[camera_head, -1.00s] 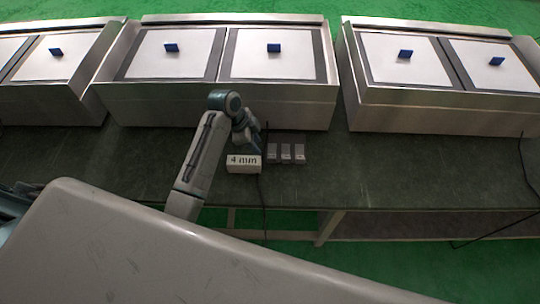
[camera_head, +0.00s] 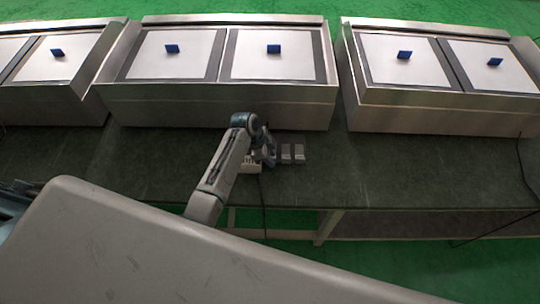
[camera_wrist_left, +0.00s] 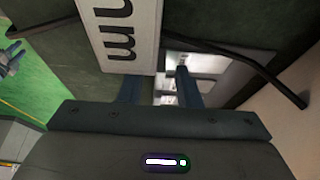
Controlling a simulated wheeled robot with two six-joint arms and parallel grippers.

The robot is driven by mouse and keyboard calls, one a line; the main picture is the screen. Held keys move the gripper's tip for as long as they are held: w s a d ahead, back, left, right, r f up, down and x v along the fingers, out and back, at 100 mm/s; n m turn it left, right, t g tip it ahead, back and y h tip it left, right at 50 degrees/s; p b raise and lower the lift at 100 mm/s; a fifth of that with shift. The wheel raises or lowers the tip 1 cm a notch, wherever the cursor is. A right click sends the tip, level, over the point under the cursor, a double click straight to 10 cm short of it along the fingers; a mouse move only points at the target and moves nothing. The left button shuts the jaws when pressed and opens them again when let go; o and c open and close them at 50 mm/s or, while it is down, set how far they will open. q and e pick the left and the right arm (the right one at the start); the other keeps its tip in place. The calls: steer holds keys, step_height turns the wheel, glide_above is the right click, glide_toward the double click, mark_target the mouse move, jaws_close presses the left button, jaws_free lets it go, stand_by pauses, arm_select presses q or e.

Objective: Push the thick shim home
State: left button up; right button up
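Two small grey blocks with pale marks (camera_head: 285,152) (camera_head: 299,153) stand in a row on the dark green bench; a third, to their left, is hidden by my left gripper. Pale metal pieces also show beyond the fingers in the left wrist view (camera_wrist_left: 208,63). My left gripper (camera_head: 267,157) is low over the left end of this row. In the left wrist view its two fingers (camera_wrist_left: 158,84) stand apart, with no clearly gripped object between them. I cannot tell which piece is the thick shim or whether the fingers touch one. My right gripper is out of view.
A white "4 mm" label block (camera_head: 249,167) is partly hidden by my arm; its lettering shows close beside the fingers (camera_wrist_left: 122,30). A black cable (camera_wrist_left: 240,60) runs nearby. Metal heater boxes (camera_head: 215,108) line the back. The bench is clear to the right (camera_head: 400,175).

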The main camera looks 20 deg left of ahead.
arm_select(q)
jaws_close()
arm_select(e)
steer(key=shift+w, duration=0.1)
arm_select(q)
steer(key=w, duration=0.1)
steer(key=w+a+b, duration=0.1)
steer(key=w, duration=0.1)
steer(key=shift+w+f+b, duration=0.1)
steer(key=shift+w+b, duration=0.05)
steer(key=shift+b, duration=0.15)
steer(key=shift+w, duration=0.35)
steer(key=shift+w+a, duration=0.1)
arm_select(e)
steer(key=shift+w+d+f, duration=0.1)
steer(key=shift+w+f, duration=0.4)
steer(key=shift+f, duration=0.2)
arm_select(q)
jaws_free()
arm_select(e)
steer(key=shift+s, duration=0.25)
